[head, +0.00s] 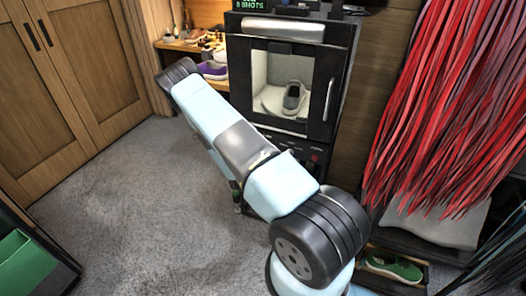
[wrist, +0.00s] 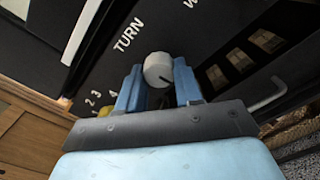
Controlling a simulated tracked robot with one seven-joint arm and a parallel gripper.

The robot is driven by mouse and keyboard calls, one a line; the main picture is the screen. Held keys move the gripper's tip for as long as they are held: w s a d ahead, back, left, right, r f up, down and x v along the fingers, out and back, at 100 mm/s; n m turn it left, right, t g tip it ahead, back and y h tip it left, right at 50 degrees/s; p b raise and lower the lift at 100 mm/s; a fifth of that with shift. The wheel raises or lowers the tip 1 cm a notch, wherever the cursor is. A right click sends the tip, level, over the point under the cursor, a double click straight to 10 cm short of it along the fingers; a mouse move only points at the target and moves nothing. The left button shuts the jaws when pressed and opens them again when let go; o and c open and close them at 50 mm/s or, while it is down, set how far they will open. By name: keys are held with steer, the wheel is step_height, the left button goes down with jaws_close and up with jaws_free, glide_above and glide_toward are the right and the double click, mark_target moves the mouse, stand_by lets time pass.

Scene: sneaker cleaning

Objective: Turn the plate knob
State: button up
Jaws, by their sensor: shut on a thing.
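The plate knob (wrist: 158,70) is a light grey round knob in the wrist view, on a black panel below the printed word TURN. My gripper (wrist: 158,84) has its two blue fingers on either side of the knob and is shut on it. A dark line shows on the knob's lower right. In the head view my arm hides the knob and my gripper. The machine's chamber (head: 284,85) shows there behind a window, with a grey sneaker (head: 292,97) on a pale round plate (head: 270,101).
A yellow knob (wrist: 92,119) with printed numbers is left of my gripper. A door handle (head: 328,100) is on the machine's right. Red strips (head: 440,110) hang at the right, above a green shoe (head: 392,266). The carpet (head: 110,215) at left is clear.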

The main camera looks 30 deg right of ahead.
steer(key=shift+s+d+m, duration=0.15)
steer(key=shift+m, duration=0.45)
steer(key=o, duration=1)
steer(key=shift+o, duration=0.2)
steer(key=v, duration=1.4)
